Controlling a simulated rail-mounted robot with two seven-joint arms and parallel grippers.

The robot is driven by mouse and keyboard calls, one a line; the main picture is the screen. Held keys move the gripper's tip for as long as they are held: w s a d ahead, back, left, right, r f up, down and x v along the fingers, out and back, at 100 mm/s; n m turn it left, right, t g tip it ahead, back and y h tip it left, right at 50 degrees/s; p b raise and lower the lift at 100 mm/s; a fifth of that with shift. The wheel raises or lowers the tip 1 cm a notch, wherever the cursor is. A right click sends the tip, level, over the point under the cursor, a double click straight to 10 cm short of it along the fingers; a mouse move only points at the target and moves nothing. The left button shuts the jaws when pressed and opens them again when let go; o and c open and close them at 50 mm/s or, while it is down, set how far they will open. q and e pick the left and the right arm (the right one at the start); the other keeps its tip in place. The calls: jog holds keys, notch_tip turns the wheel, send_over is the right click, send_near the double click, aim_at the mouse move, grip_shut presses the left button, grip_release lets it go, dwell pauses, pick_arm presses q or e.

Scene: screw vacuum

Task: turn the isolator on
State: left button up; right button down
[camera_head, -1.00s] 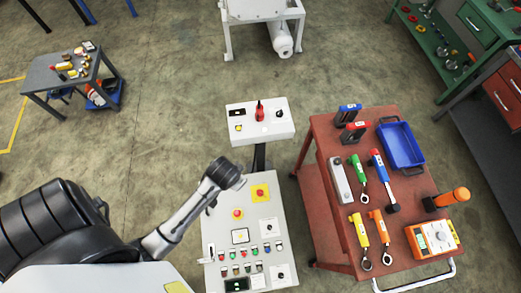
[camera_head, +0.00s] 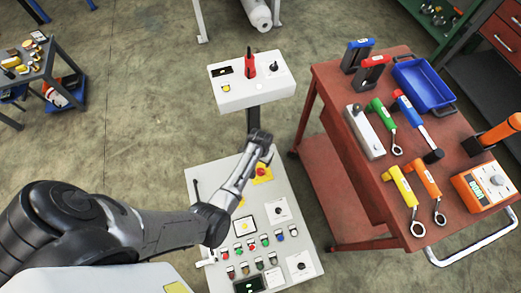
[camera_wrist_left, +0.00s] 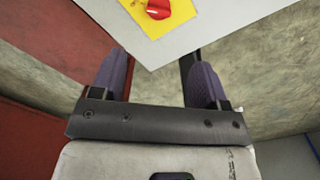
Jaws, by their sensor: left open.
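The isolator (camera_head: 262,173), a red rotary knob on a square yellow plate, is near the top of the grey control panel (camera_head: 207,183). In the left wrist view the red knob (camera_wrist_left: 158,9) sits at the top edge, partly cut off, beyond the fingertips. My left gripper (camera_head: 261,138) is at the panel's far edge, close to the isolator and partly covering it. In the left wrist view its two dark fingers (camera_wrist_left: 158,65) are spread apart and empty, with the panel's corner between them. It appears apart from the knob. My right gripper is not in view.
A white box (camera_head: 258,95) with a red-handled control stands on a post behind the panel. A red tool cart (camera_head: 343,112) with wrenches and a blue tray (camera_head: 423,84) is to the right. Buttons and dials fill the panel's lower part. My left arm covers some of the panel.

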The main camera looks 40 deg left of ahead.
aim_at(260, 170)
pick_arm(q)
notch_tip(260, 170, down, 14)
jog(key=b, duration=0.7)
jog(key=shift+c, duration=0.3)
jog(key=c, duration=0.9)
jog(key=shift+o, duration=0.2)
